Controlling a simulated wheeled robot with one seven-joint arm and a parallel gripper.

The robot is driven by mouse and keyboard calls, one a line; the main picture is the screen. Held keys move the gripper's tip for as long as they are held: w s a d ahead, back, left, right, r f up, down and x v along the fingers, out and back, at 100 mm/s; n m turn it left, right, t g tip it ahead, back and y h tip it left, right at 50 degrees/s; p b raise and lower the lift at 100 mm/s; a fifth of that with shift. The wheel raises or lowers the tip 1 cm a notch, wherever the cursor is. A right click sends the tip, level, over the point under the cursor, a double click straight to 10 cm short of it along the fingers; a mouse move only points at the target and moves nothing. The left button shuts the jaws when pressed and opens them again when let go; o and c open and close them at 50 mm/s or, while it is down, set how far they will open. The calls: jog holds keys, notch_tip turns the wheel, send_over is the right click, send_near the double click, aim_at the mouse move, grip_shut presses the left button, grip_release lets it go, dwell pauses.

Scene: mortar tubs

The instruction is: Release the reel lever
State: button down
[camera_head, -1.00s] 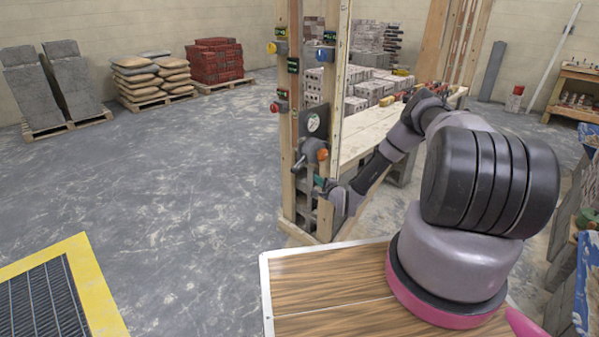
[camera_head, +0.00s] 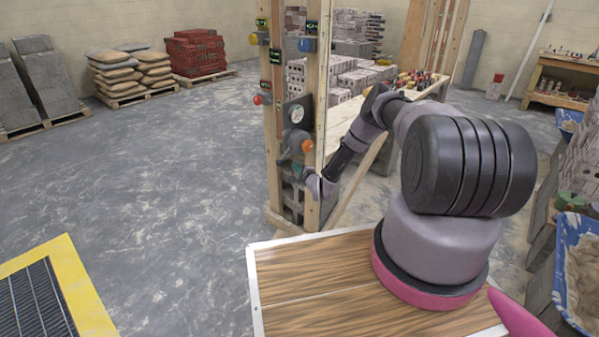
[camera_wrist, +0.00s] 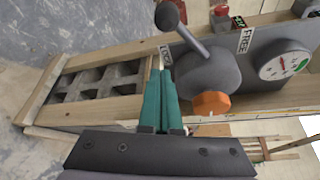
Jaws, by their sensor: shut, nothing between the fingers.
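The reel lever (camera_wrist: 188,32) is a grey arm with a ball end on a round grey hub; in the wrist view it points up and left, between the LOCK label (camera_wrist: 166,52) and the FREE label (camera_wrist: 245,40). In the head view its ball end (camera_head: 284,158) shows on the left of the timber frame. An orange knob (camera_wrist: 212,103) sits on the hub. My gripper (camera_wrist: 161,72) has teal fingers, shut and empty, beside the hub at the LOCK side, apart from the lever's ball. In the head view the fingers are largely hidden by the frame.
A dial gauge (camera_wrist: 284,62) is mounted beside the hub. Timber posts (camera_head: 315,90) carry coloured buttons and small displays. Concrete blocks (camera_wrist: 100,80) lie at the frame's foot. A workbench (camera_head: 345,115) stands behind; open floor (camera_head: 160,190) lies left.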

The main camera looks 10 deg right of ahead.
jog(key=shift+w+a+r, duration=0.15)
jog(key=shift+w+a, duration=0.05)
jog(key=shift+a, duration=0.45)
jog(key=shift+w+a+r, duration=0.15)
jog(key=shift+a+r, duration=0.05)
jog(key=shift+a, duration=0.45)
jog(key=shift+w+a+r, duration=0.15)
jog(key=shift+w+a, duration=0.05)
jog(key=shift+a, duration=0.45)
jog(key=shift+s+a+r+m, duration=0.1)
jog(key=shift+r+m, duration=0.1)
jog(key=shift+m, duration=0.1)
